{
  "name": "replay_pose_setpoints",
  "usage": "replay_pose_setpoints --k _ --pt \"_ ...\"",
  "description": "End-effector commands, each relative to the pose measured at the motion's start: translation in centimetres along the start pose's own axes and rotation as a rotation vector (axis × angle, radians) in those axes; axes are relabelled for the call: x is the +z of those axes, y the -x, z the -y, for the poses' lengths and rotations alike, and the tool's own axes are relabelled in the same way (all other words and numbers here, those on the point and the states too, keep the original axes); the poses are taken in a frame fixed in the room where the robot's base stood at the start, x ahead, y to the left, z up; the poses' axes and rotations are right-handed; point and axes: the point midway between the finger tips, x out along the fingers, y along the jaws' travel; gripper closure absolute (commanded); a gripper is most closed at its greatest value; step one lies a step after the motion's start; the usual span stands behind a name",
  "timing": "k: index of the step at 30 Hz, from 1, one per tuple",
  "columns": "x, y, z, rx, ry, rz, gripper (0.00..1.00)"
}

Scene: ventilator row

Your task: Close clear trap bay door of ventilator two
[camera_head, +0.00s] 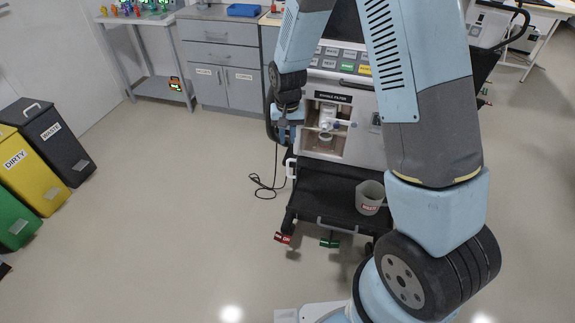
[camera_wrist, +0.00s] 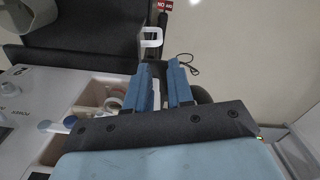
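The ventilator (camera_head: 365,152) stands on a dark wheeled cart. Its trap bay (camera_head: 325,148) is an open recess with pale walls, holding white fittings (camera_head: 327,125). The bay also shows at lower left in the wrist view (camera_wrist: 90,88). I cannot make out the clear door pane in either view. A white loop-shaped handle (camera_head: 291,167) shows at the bay's lower left side, and beyond my fingertips in the wrist view (camera_wrist: 152,37). My gripper (camera_wrist: 162,68) has two blue fingers apart with a narrow gap and nothing clearly between them. It is beside the bay's left edge.
A grey jug (camera_head: 369,198) stands on the cart's lower shelf (camera_head: 325,200). A black cable (camera_head: 267,187) lies on the floor left of the cart. Red (camera_head: 283,238) and green (camera_head: 329,243) pedals project at the front. Bins (camera_head: 50,140) stand far left; the floor between is clear.

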Motion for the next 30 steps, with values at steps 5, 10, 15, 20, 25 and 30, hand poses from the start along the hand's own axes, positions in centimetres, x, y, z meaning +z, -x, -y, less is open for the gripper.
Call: replay_pose_setpoints --k 5,10,15,20,25,30 --pt "0.1 -2.1 0.0 0.001 0.0 0.004 0.78" --pt "0.1 -4.8 0.0 0.001 0.0 0.003 0.78" --pt "0.1 -7.4 0.0 0.001 0.0 0.004 0.78" --pt "0.1 -9.8 0.0 0.001 0.0 0.002 0.78" --pt "0.0 -11.9 0.0 0.0 0.001 0.002 0.78" --pt "0.0 -13.0 0.1 0.0 0.001 0.0 0.78"
